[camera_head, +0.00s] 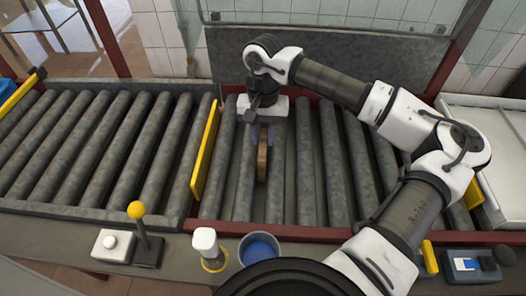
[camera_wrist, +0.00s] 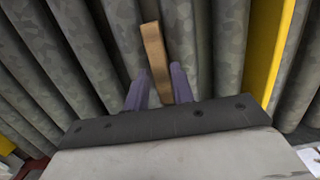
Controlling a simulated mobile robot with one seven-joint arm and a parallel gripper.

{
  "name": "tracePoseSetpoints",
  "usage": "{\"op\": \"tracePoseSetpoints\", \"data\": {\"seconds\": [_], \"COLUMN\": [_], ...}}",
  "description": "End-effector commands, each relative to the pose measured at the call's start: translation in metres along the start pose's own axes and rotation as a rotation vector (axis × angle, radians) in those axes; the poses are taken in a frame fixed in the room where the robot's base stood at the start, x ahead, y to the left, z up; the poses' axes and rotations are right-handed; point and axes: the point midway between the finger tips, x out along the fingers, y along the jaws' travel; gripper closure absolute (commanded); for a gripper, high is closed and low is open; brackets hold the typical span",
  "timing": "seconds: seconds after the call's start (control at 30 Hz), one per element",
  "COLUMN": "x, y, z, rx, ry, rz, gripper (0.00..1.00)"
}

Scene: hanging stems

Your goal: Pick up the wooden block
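The wooden block (camera_head: 262,160) is a narrow brown piece lying on the grey rollers, partly hidden by my gripper in the head view. In the wrist view the wooden block (camera_wrist: 154,55) runs lengthwise between the purple fingers and extends beyond them. My gripper (camera_head: 258,136) points down over the block's far end. In the wrist view my gripper (camera_wrist: 158,82) has its fingers apart, one on each side of the block, with a visible gap on the left. Whether the right finger touches it I cannot tell.
A yellow divider (camera_head: 205,150) stands left of the block across the rollers (camera_head: 305,170). A blue cup (camera_head: 259,249), a white-capped bottle (camera_head: 207,246) and a yellow-knobbed lever (camera_head: 139,225) stand on the front ledge. A grey panel (camera_head: 330,60) closes the back.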

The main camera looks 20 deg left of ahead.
Motion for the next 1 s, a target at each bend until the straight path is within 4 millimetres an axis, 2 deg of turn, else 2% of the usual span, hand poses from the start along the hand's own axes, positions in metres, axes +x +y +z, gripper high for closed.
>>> {"op": "tracePoseSetpoints", "data": {"seconds": [0.2, 0.3, 0.5, 0.7, 1.0], "x": [0.028, 0.033, 0.034, 0.034, 0.032], "y": [0.001, 0.001, 0.001, 0.001, 0.001], "z": [0.001, 0.000, 0.000, 0.000, 0.000], "rx": [0.000, 0.001, 0.000, 0.000, 0.001], "ry": [-0.002, -0.001, 0.000, 0.000, 0.001], "rz": [-0.001, -0.001, 0.000, 0.000, 0.000], "gripper": [0.75, 0.75, 0.77, 1.00, 1.00]}}
